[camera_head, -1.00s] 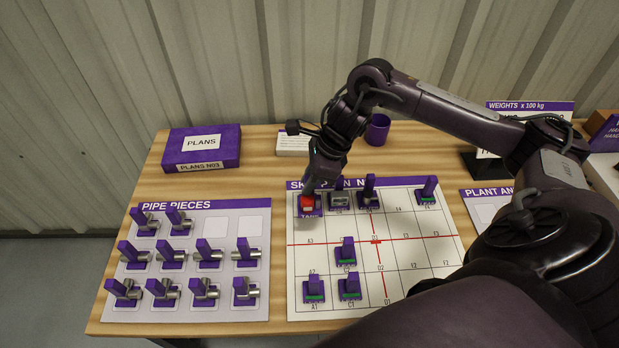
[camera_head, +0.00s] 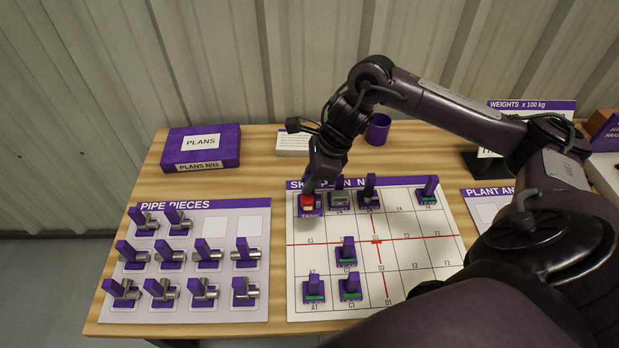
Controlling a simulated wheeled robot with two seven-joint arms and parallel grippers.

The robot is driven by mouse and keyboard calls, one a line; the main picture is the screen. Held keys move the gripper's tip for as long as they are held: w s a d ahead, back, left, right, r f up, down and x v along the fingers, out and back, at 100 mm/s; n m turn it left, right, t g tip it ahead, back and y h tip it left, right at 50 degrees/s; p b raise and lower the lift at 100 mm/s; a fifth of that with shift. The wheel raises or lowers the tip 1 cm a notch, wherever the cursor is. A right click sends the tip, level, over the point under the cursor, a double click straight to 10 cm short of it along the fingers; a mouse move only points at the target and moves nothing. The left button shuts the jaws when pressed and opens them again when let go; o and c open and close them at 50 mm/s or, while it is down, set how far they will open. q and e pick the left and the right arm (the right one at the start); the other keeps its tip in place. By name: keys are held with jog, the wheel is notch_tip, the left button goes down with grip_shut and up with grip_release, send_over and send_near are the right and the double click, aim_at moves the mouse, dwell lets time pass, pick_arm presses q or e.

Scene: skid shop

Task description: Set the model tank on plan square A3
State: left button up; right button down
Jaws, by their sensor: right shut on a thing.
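The model tank (camera_head: 307,204) is a red block on a purple base labelled TANK. It is at the top left of the skid plan board (camera_head: 330,232), in the row above the square marked A3 (camera_head: 311,252). My right gripper (camera_head: 309,190) comes down from above and is shut on the tank; its fingertips are partly hidden by the arm. I cannot tell whether the tank's base touches the board. Square A3 is bare. My left gripper is out of view.
Other models stand close right of the tank, including a grey one (camera_head: 339,200) and a dark one (camera_head: 369,192). More stand at C2 (camera_head: 346,252), A1 (camera_head: 314,290) and C1 (camera_head: 350,287). A pipe pieces board (camera_head: 190,300) lies left; a purple cup (camera_head: 377,130) stands behind.

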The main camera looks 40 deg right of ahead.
aim_at(309, 203)
jog(key=shift+f+b, duration=2.55)
jog(key=shift+f, duration=0.25)
jog(key=shift+f, duration=0.1)
jog(key=shift+f+b, duration=1.65)
jog(key=shift+b, duration=0.1)
jog(key=shift+f+b, duration=0.7)
jog(key=shift+b, duration=0.2)
jog(key=c, duration=1.2)
grip_release()
jog(key=shift+r, duration=0.1)
jog(key=shift+r+p, duration=0.35)
jog(key=shift+r, duration=0.15)
